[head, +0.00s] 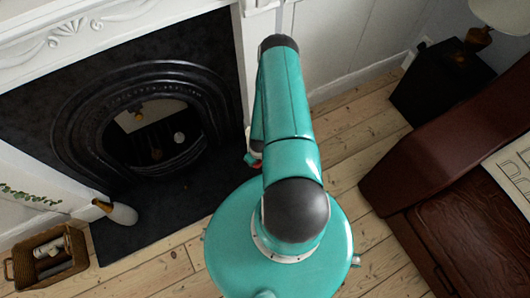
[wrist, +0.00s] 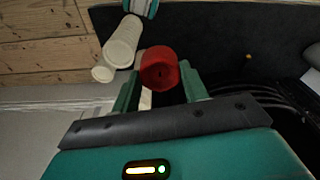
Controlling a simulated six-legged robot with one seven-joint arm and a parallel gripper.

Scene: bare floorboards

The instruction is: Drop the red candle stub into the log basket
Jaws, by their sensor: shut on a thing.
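The red candle stub (wrist: 158,70) sits between the two green fingers of my gripper (wrist: 160,83) in the wrist view, and the gripper is shut on it. In the head view only a small red patch shows beside my arm, and my arm hides most of the gripper. The log basket (head: 22,276) is a brown woven basket on the floorboards at the lower left of the head view. Pale cylindrical things lie inside it. My gripper is well to the right of the basket and apart from it.
A black fireplace (head: 70,120) with a dark hearth (head: 165,222) fills the left. A dark red leather seat (head: 450,150) is at the right. Pale cylinders (wrist: 123,42) show near the stub in the wrist view.

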